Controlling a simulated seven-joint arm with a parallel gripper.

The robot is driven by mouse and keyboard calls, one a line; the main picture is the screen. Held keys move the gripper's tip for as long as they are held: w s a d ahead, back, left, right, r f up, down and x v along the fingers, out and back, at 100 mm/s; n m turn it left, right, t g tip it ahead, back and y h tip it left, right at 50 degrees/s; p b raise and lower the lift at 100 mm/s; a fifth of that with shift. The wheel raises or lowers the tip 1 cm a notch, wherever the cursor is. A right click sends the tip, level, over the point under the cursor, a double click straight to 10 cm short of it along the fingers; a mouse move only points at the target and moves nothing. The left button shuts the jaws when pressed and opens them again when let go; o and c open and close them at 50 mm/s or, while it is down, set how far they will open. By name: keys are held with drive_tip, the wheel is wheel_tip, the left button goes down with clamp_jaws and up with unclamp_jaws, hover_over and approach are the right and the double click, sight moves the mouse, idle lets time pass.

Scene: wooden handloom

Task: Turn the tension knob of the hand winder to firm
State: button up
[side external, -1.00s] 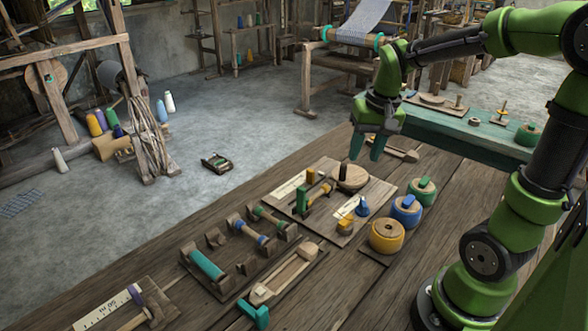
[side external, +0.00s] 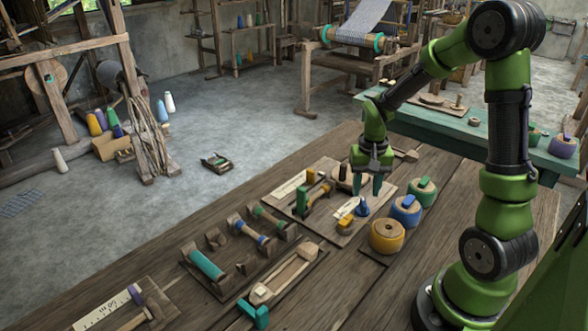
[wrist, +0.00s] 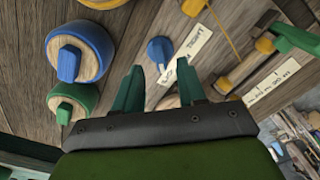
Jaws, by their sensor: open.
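The hand winder (side external: 378,212) is a wooden board with a round wooden disc, a green upright part and pale label strips. A small blue knob (side external: 362,207) stands near its front right edge. In the wrist view the blue knob (wrist: 160,50) lies just beyond the fingertips, beside a pale printed label (wrist: 186,54) whose words are hard to read. My gripper (side external: 368,186) points down, open and empty, above the knob and apart from it. In the wrist view its two green fingers (wrist: 158,72) are spread, and the knob lies roughly in line with the gap.
Wooden spools with blue (side external: 406,210), green (side external: 422,191) and yellow (side external: 387,237) bands stand right of the winder, close to my gripper. A rack with a teal roller (side external: 206,265) and a tray with a green handle (side external: 262,315) lie to the front left.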

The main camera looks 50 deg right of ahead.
sight(364, 202)
drive_tip(key=shift+f, duration=2.15)
drive_tip(key=shift+c, duration=0.3)
clamp_jaws()
